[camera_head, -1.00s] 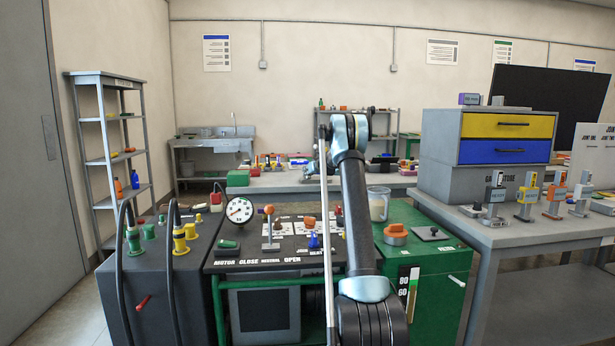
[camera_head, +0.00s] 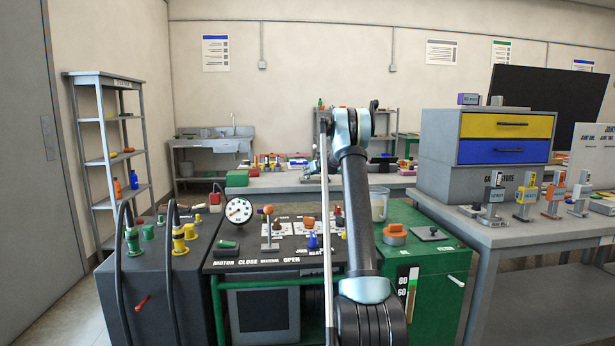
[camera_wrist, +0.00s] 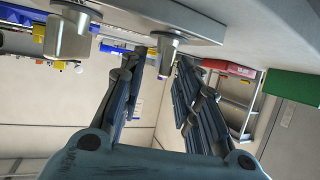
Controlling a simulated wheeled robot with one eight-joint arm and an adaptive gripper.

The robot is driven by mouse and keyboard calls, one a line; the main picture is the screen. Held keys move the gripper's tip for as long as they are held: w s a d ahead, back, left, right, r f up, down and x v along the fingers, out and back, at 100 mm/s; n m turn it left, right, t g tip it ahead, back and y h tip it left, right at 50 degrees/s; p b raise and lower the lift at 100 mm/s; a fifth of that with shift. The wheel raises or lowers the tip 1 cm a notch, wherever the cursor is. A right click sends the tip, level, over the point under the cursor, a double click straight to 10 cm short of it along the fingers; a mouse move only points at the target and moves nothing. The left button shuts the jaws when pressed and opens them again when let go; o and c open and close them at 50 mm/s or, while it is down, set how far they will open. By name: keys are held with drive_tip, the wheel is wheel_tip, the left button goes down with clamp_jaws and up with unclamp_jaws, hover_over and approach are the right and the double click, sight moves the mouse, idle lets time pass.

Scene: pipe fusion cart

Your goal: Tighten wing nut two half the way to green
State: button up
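No wing nut marked two can be made out. My gripper (camera_head: 312,168) is beyond the cart, low over the back table; it is small and partly hidden by my arm in the head view. In the wrist view my gripper (camera_wrist: 163,62) is open, its two dark fingers apart. A silver post with a round end (camera_wrist: 167,42) shows between and beyond the fingertips; contact is not visible. A silver block-shaped fitting (camera_wrist: 68,38) is to its left. The wrist picture appears upside down, with a grey table surface (camera_wrist: 200,20) along the top.
The cart's panel carries a gauge (camera_head: 239,210), an orange knob (camera_head: 308,222) and a blue knob (camera_head: 313,242). The right table (camera_head: 480,232) holds several clamp stands and a drawer unit (camera_head: 460,185).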

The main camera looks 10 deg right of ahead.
drive_tip(key=v, duration=0.9)
drive_tip(key=shift+s+d, duration=0.1)
drive_tip(key=shift+d, duration=0.05)
